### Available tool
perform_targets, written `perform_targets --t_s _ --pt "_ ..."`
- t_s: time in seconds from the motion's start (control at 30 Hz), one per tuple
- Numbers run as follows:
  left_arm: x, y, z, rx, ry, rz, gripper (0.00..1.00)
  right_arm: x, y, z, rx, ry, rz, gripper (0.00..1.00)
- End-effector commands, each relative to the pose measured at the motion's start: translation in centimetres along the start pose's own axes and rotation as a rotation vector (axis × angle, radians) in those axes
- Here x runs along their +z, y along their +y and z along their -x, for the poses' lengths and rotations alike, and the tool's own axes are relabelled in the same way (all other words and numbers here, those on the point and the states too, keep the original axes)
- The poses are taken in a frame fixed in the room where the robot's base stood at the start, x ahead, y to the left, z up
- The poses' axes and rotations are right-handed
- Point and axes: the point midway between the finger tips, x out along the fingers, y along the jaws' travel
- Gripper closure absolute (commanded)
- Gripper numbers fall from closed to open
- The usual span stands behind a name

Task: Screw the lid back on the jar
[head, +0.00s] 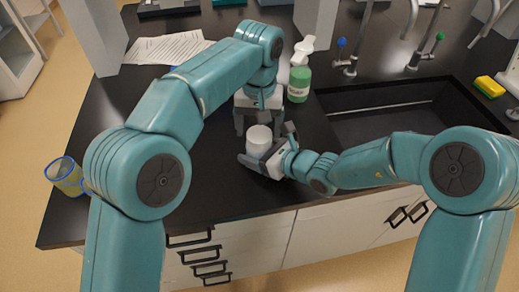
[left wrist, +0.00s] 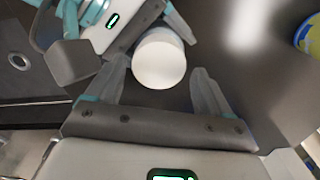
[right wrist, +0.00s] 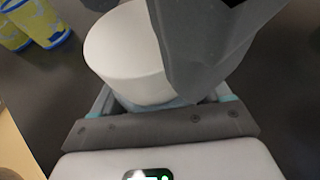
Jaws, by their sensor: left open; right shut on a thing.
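A white round lid (head: 259,134) sits over the jar near the middle of the counter; it also shows in the left wrist view (left wrist: 158,60) and the right wrist view (right wrist: 125,55). A sliver of pale blue jar shows below it in the right wrist view; the rest is hidden. I cannot tell how tightly the lid sits. My right gripper (head: 264,160) is shut on the jar from the right, low on the counter. My left gripper (left wrist: 160,80) is open above, its fingers on either side of the lid with gaps.
Papers (head: 165,48) lie at the back left. The sink (head: 385,120) with taps is at the right, with a yellow sponge (head: 489,87) beyond.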

Motion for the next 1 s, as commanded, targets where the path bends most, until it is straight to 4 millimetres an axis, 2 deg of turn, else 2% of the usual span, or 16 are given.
perform_targets --t_s 0.03,0.2,0.57,0.63,0.8,1.0 --pt "0.2 0.5 1.1 0.009 0.001 -0.008 0.09 -0.2 0.1 -0.1 0.001 0.007 -0.004 1.0" --pt "0.3 0.5 2.9 0.009 -0.001 -0.011 0.09 -0.3 0.0 -0.1 0.001 0.008 -0.006 1.0" --pt "0.3 0.4 3.3 0.007 -0.005 0.0 0.1 -0.3 0.0 -0.1 -0.001 0.009 -0.008 1.0" --pt "0.7 0.1 3.6 -0.001 -0.02 0.056 0.1 -0.3 0.0 -0.1 -0.001 0.009 -0.009 1.0" --pt "0.6 -0.4 6.2 -0.002 -0.017 0.256 0.1 -0.3 0.0 -0.1 -0.001 0.008 -0.008 1.0" --pt "0.1 0.2 6.7 0.004 -0.002 0.28 0.1 -0.3 0.0 0.0 -0.001 0.007 -0.007 1.0"
